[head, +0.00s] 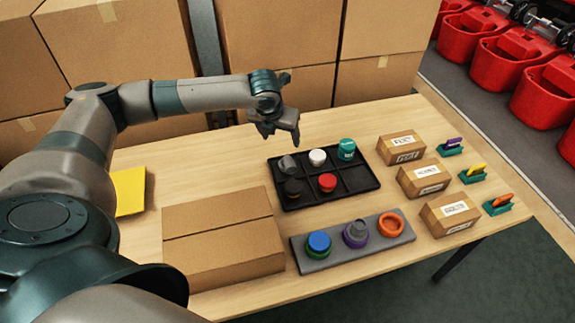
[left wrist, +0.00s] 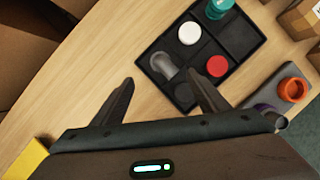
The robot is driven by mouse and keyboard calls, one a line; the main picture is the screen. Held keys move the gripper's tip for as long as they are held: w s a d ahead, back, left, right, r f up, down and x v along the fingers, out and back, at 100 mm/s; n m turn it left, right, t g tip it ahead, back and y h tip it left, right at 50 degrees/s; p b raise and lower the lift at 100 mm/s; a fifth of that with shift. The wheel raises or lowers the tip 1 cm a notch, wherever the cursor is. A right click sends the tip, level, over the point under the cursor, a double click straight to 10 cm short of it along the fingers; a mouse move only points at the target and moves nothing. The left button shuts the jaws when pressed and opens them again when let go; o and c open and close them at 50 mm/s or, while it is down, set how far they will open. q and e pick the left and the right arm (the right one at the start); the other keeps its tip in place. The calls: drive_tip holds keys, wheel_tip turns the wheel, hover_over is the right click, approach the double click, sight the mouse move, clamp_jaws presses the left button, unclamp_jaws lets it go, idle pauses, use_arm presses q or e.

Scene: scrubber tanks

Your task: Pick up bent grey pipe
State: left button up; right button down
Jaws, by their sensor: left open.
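The bent grey pipe (head: 288,165) sits in the back left compartment of a black divided tray (head: 357,187). In the left wrist view the pipe (left wrist: 164,66) lies in the tray (left wrist: 243,38), just beyond my left gripper's right finger. My left gripper (head: 282,130) is open and empty, above and behind the tray's back left part. My right gripper is not in view.
The tray also holds a white lid (head: 317,157), a teal piece (head: 346,149), a red piece (head: 327,182) and a dark piece (head: 293,188). A large carton (head: 222,240) stands front left. A grey board (head: 353,243) with coloured rings lies in front. Small boxes (head: 423,178) stand right.

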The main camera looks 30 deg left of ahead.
sight(287, 156)
use_arm(q)
drive_tip(key=p+x, duration=0.2)
drive_tip(key=x, duration=0.9)
drive_tip(key=shift+w+f+p, duration=0.1)
drive_tip(key=shift+w+p, duration=0.05)
drive_tip(key=shift+p, duration=0.15)
drive_tip(key=shift+w+a+f, duration=0.1)
drive_tip(key=shift+w+f, duration=0.1)
drive_tip(key=shift+f, duration=0.25)
drive_tip(key=shift+p+x, duration=0.6)
drive_tip(key=shift+x, duration=0.2)
drive_tip(key=shift+p+x, duration=0.35)
drive_tip(key=shift+x, duration=1.45)
drive_tip(key=shift+r, duration=0.1)
drive_tip(key=c, duration=1.2)
